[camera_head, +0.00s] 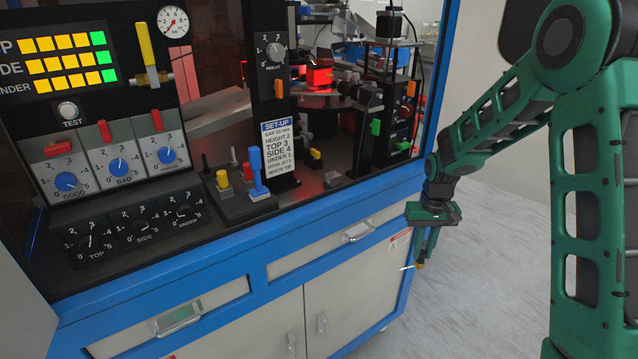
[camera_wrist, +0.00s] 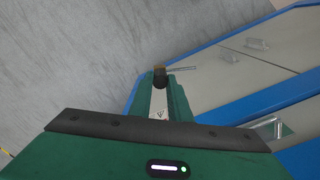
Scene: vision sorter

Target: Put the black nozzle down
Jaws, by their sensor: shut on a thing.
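My gripper (camera_head: 424,252) hangs pointing down off the cabinet's right front corner, over the floor. It is shut on a small dark piece with a brass-coloured band and a thin pale tube sticking out sideways, which looks like the black nozzle (camera_wrist: 160,78). In the wrist view the nozzle sits at the tips of my green fingers, and the tube points right. In the head view only its brass part (camera_head: 420,266) and the pale tube, pointing left, show clearly. The nozzle is apart from the cabinet.
The blue-edged cabinet (camera_head: 245,256) has drawers with metal handles. On its black ledge stand a yellow peg (camera_head: 222,180), a blue lever (camera_head: 256,172) and small dark pegs. A set-up card (camera_head: 277,148) stands behind them. Glass (camera_head: 436,85) closes the right side. Grey floor lies right.

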